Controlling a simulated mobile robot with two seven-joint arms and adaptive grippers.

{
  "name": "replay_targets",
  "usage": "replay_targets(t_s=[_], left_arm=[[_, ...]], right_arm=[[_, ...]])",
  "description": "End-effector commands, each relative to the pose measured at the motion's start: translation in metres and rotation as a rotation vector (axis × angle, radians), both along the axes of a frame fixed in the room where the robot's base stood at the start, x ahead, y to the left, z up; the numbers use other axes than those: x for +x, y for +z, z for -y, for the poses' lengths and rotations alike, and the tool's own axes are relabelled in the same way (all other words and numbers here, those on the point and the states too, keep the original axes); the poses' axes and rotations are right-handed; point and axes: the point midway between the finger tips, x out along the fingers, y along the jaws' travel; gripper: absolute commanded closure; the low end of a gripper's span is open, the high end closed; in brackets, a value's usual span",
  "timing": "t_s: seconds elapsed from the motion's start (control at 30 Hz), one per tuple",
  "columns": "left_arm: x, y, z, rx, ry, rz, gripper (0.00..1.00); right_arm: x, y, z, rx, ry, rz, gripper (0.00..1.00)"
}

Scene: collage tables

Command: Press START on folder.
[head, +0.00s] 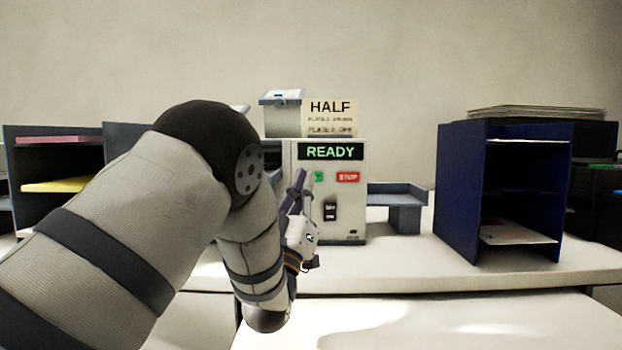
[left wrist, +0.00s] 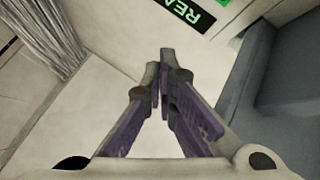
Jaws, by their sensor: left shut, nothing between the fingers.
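The folder (head: 349,213) is a pale box machine on the bench. Its dark display (head: 331,152) reads READY in green and shows partly in the left wrist view (left wrist: 192,12). The green START button (head: 319,176) is below the display, partly hidden by my gripper. A red STOP button (head: 347,177) is to its right. My left gripper (head: 303,179) is shut and empty, in front of the left side of the panel. In the left wrist view its fingertips (left wrist: 163,75) meet. I cannot tell whether they touch the folder. My right gripper is not in view.
A HALF sign (head: 332,117) and a grey box (head: 282,115) are on top of the folder. A grey tray (head: 397,190) extends to its right. A blue shelf unit (head: 460,195) stands further right. The bench front (head: 400,272) between is clear.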

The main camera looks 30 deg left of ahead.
Motion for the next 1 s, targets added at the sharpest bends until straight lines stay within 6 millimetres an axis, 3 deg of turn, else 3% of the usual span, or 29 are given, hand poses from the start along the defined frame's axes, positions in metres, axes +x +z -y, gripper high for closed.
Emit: replay_targets(t_s=[0.17,0.5,1.0], left_arm=[[0.023,-0.011,-0.012,0.001,0.001,-0.012,1.00],[0.062,-0.008,-0.037,0.000,0.000,-0.007,1.00],[0.072,-0.002,-0.044,0.000,0.001,-0.002,1.00]], right_arm=[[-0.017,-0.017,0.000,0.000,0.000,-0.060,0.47],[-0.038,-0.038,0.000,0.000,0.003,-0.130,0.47],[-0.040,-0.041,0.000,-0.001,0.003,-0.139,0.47]])
